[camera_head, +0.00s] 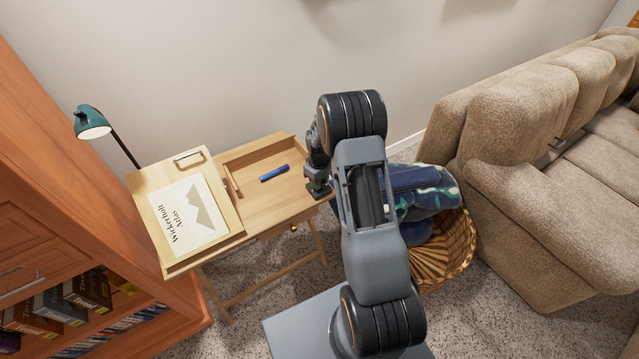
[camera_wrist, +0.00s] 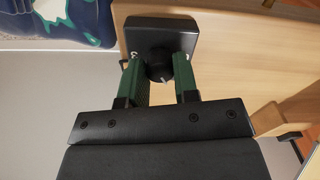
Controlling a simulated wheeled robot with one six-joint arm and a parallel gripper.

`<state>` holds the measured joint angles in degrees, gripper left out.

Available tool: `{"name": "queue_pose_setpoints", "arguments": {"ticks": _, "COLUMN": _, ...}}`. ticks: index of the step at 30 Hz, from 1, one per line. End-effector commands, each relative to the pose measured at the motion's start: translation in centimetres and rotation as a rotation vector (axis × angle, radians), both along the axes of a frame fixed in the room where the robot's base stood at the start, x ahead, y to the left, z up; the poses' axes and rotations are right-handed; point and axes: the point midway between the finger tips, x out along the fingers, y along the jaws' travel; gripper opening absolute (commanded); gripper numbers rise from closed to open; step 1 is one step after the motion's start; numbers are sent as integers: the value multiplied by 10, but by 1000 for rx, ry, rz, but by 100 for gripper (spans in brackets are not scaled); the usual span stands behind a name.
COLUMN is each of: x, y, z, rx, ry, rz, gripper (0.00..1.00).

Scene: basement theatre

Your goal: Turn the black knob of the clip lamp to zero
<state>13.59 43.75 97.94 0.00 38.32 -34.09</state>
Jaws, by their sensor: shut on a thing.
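The clip lamp (camera_head: 92,122) has a green shade and a thin dark stem, and stands at the desk's back left. In the wrist view, a black box (camera_wrist: 160,30) sits against the pale wood desk. Its round black knob (camera_wrist: 159,66) carries a small light mark on its near side, and a tiny white mark shows on the box to its left. My gripper (camera_wrist: 158,75) has its green fingers on both sides of the knob, shut on it. In the head view my gripper (camera_head: 318,187) is at the desk's right edge; the knob is hidden there.
The wooden desk (camera_head: 262,208) holds an atlas (camera_head: 188,215) on a raised board and a blue marker (camera_head: 274,173) in its open tray. A wicker basket (camera_head: 455,250) with blue cloth stands to the right, before a beige sofa (camera_head: 510,130). A bookcase (camera_head: 60,180) stands left.

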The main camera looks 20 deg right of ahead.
Motion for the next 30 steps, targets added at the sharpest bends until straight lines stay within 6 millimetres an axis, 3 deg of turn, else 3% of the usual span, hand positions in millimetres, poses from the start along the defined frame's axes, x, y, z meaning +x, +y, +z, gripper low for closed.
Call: {"name": "queue_pose_setpoints", "arguments": {"ticks": 30, "x": 1, "y": 0, "z": 0, "rx": -1, "ry": -3, "rz": 902, "gripper": 5}}
